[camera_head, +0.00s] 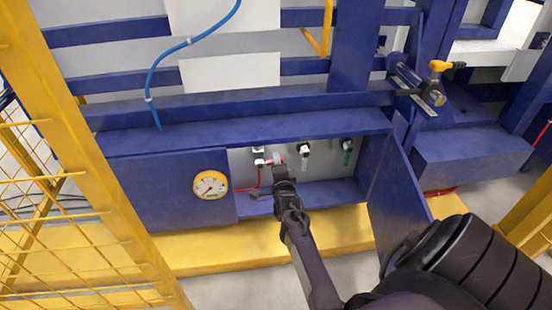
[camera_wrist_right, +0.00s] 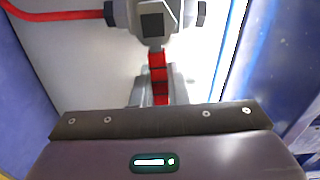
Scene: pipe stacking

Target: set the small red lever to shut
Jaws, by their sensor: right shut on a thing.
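The small red lever (camera_wrist_right: 157,66) hangs below a grey valve body (camera_wrist_right: 152,18) in the right wrist view. My right gripper (camera_wrist_right: 158,92) has its fingers on both sides of the lever's lower part and is shut on it. Only a bit of red (camera_head: 277,148) shows above the gripper there; the gripper hides most of the lever. My left gripper is not in view.
A round gauge (camera_head: 210,185) is on the left panel. A red hose (camera_head: 247,188) runs left of the gripper. The open cabinet door (camera_head: 395,195) stands at the right.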

